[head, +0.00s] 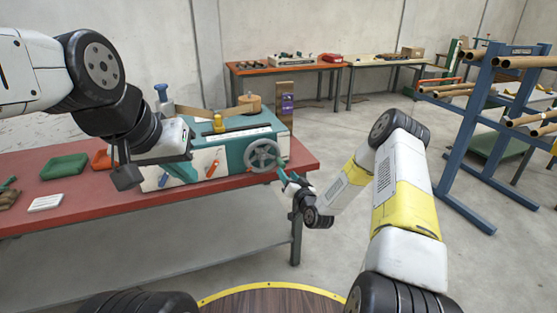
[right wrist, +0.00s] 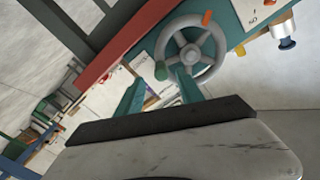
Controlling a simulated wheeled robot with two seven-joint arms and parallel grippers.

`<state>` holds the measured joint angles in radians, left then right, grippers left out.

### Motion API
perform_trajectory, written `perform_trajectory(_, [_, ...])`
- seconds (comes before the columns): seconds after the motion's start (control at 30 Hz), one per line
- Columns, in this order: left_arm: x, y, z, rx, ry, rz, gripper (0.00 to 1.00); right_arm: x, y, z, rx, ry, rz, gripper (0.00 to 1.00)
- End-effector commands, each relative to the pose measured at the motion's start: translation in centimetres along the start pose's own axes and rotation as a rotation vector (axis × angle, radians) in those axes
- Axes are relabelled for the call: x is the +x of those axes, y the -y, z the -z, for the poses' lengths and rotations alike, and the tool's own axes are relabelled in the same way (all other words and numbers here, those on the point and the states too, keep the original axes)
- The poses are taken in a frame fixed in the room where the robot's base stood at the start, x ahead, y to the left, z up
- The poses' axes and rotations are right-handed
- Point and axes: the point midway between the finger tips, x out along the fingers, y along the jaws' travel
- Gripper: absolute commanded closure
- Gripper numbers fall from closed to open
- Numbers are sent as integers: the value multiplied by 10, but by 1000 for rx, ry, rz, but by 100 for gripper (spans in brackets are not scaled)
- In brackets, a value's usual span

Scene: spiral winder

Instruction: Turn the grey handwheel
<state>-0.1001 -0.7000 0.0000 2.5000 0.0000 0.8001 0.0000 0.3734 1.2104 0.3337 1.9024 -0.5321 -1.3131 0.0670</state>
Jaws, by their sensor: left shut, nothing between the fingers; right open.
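My right gripper (head: 284,175) is open just in front of the wheel's lower right. In the right wrist view its two teal fingers (right wrist: 160,76) point at the rim, with the green knob between their tips in the picture; contact cannot be told. My left gripper (head: 126,177) is shut and empty at the winder's left.
The red bench (head: 80,212) also carries a green tray (head: 64,167) and a white block (head: 45,203) at left. A blue rack (head: 480,130) with cardboard tubes stands at right. The floor between the bench and rack is clear.

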Motion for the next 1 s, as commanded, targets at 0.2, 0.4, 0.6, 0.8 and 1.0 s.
perform_trajectory(0.2, [0, 0, 0, 0, 0, 0, 100, 9, 0, 3, -121, -7, 1, 56])
perform_trajectory(0.4, [0, 0, 0, 0, 0, 0, 100, 39, 0, 3, -119, -7, 2, 56])
perform_trajectory(0.6, [0, 0, 0, 0, 0, 0, 100, 68, 1, 3, -116, -6, 1, 56])
perform_trajectory(0.8, [0, 0, 0, 0, 0, 0, 100, 78, 0, 3, -116, -6, 0, 56])
perform_trajectory(1.0, [0, 0, 0, 0, 0, 0, 100, 79, 0, 3, -115, -5, 0, 56])
